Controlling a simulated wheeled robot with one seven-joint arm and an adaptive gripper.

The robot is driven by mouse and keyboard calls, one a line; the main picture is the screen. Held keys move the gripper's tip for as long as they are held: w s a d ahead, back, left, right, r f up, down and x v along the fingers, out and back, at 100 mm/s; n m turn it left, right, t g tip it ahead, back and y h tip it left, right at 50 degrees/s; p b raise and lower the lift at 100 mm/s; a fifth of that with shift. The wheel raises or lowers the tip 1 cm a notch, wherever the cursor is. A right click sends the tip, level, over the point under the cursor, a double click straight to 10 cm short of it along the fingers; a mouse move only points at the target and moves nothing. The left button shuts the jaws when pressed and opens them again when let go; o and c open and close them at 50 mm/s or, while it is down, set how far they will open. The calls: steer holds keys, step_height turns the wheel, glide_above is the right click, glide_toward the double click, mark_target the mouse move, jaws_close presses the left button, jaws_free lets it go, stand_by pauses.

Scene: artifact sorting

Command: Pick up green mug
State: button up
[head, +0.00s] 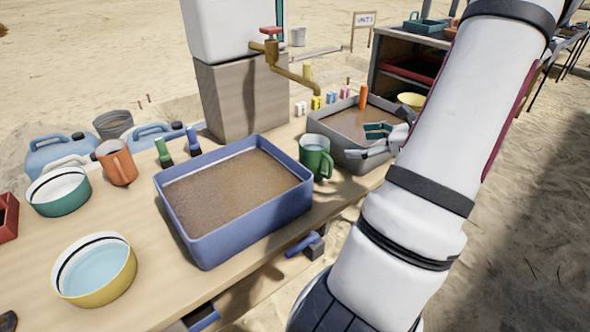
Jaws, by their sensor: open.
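The green mug (316,157) stands upright on the wooden table, between the blue basin and the grey basin. Its handle points toward the lower right, and its inside looks pale. My gripper (366,142) is open, to the right of the mug and a little apart from it in the picture, over the near side of the grey basin. One finger shows green at its tip. I cannot tell the exact height of the fingers. My white arm hides part of the grey basin's right side.
The blue basin (206,247) of brown water stands left of the mug, and the grey basin (352,160) right of it. A brass tap (290,75) reaches out behind. An orange mug (117,164), a yellow bowl (118,282) and a teal bowl (62,208) stand at left.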

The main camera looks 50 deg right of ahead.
steer(key=b, duration=0.2)
glide_toward(303, 145)
steer(key=b+x, duration=0.1)
steer(key=x, duration=0.4)
steer(key=shift+f+b, duration=0.1)
steer(key=shift+b, duration=0.3)
steer(key=c, duration=1.5)
